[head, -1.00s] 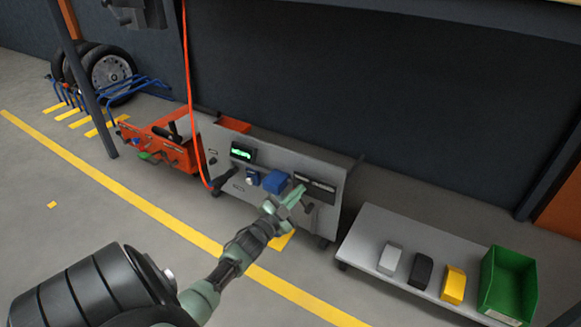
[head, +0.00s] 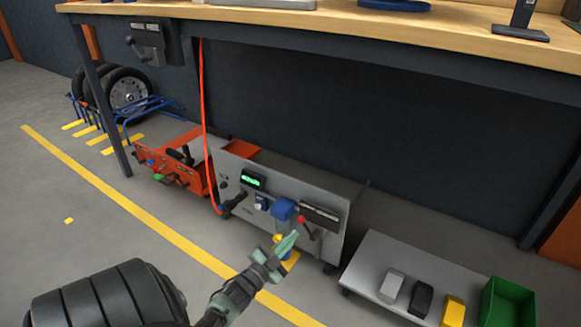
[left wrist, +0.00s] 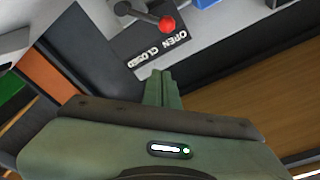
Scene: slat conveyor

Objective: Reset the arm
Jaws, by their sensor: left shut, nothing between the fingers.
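My left gripper (head: 289,243) is shut and empty. In the head view it is in front of the grey cabinet (head: 345,195), below the blue box (head: 283,209) and a lever with a red knob (head: 300,219). In the left wrist view, my left gripper's closed fingers (left wrist: 162,88) point toward the cabinet panel. The red knob (left wrist: 167,23) and an OPEN/CLOSED label (left wrist: 158,47) lie beyond the fingertips, with a visible gap. A yellow part (head: 278,242) is partly hidden behind the gripper. My right gripper is not in view.
A grey low platform (head: 380,250) at right carries grey, black and yellow blocks and a green bin (head: 508,302). A red unit (head: 172,160) stands left of the cabinet. A wooden bench top (head: 400,30) spans above. Open floor lies at left.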

